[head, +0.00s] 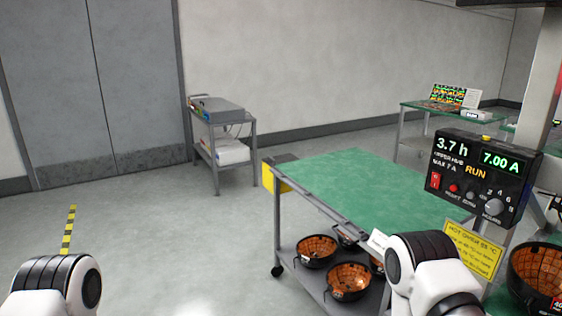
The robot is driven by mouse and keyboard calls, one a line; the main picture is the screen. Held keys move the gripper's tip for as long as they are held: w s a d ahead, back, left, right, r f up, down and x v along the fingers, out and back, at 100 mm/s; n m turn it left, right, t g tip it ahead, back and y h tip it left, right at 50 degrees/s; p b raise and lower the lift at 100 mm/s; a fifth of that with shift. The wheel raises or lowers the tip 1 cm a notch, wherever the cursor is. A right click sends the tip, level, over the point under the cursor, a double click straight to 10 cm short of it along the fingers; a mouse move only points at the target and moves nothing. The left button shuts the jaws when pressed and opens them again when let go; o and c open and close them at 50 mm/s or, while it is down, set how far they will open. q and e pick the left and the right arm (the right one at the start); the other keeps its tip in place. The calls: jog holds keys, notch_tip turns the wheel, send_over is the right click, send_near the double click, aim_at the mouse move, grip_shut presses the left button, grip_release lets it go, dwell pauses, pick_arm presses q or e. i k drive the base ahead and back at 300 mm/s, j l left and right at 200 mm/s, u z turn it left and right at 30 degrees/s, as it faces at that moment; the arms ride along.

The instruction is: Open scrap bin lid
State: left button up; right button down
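I cannot pick out a scrap bin or its lid with certainty. A small yellow box (276,181) with a dark grey top (280,160) is at the far left end of the green-topped cart. I cannot tell whether it is the bin. Only white and black links of my two arms show at the bottom of the head view, one at the lower left and one at the lower right. Neither gripper is in view.
The green-topped cart (370,180) has a bare top and several dark bowls with orange insides (348,281) on its lower shelf. A control box (480,178) reads 3.7 h and 7.00 A. A grey cart (221,119) stands by the wall. The left floor is clear.

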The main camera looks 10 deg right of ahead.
aim_at(269, 160)
jog(key=i+j, duration=0.15)
jog(key=i, duration=0.85)
